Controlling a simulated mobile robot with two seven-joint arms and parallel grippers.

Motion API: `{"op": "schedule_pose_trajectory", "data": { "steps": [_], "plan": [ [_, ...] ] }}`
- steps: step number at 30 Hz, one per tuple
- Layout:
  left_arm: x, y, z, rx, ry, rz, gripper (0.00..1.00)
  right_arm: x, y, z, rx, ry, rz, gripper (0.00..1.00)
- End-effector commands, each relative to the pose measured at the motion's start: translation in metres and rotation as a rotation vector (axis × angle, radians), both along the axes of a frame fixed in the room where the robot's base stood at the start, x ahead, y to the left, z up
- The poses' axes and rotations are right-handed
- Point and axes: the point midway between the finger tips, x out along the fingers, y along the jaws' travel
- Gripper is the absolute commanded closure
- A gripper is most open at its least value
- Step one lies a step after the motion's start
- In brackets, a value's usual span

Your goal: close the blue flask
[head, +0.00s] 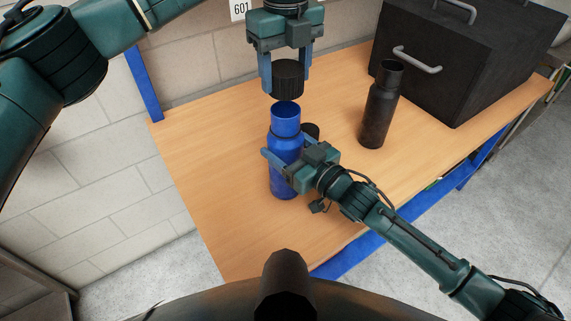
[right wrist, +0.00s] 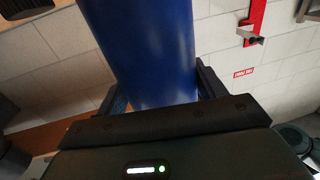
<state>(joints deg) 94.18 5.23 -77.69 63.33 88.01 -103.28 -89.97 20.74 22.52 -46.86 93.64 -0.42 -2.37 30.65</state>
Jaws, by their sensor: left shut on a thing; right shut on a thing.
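The blue flask (head: 285,125) stands upright on the wooden table, with its mouth open at the top. My right gripper (head: 284,156) is shut around the flask's body from the right side. The right wrist view shows the blue body (right wrist: 146,50) between the fingers. My left gripper (head: 287,75) is above the flask, pointing down, and is shut on a black ribbed cap (head: 288,79). The cap is above the flask's mouth, and a small gap shows between them.
A black flask (head: 380,105) without a cap stands to the right on the table (head: 210,150). A small black round thing (head: 311,130) is partly hidden behind the blue flask. A large black box (head: 455,60) with handles stands at the back right. The table's left part is clear.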

Motion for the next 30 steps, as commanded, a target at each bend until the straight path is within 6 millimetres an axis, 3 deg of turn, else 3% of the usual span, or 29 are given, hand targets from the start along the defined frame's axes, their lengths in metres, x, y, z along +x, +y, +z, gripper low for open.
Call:
{"op": "schedule_pose_trajectory", "data": {
  "steps": [8,11,21,30],
  "plan": [
    [0.0,0.0,0.0,0.0,0.0,0.0,0.65,0.0,0.0,0.0,-0.001,0.001,0.0,0.71],
    [0.0,0.0,-0.003,0.0,0.001,0.0,0.65,0.0,0.0,0.0,-0.001,0.001,0.0,0.72],
    [0.0,0.0,-0.047,-0.001,0.002,0.0,0.65,0.0,0.0,0.0,-0.001,0.001,0.0,0.72],
    [0.0,0.0,-0.05,-0.002,-0.001,0.0,0.65,0.0,0.0,0.0,-0.001,0.0,0.0,0.72]
  ]
}}
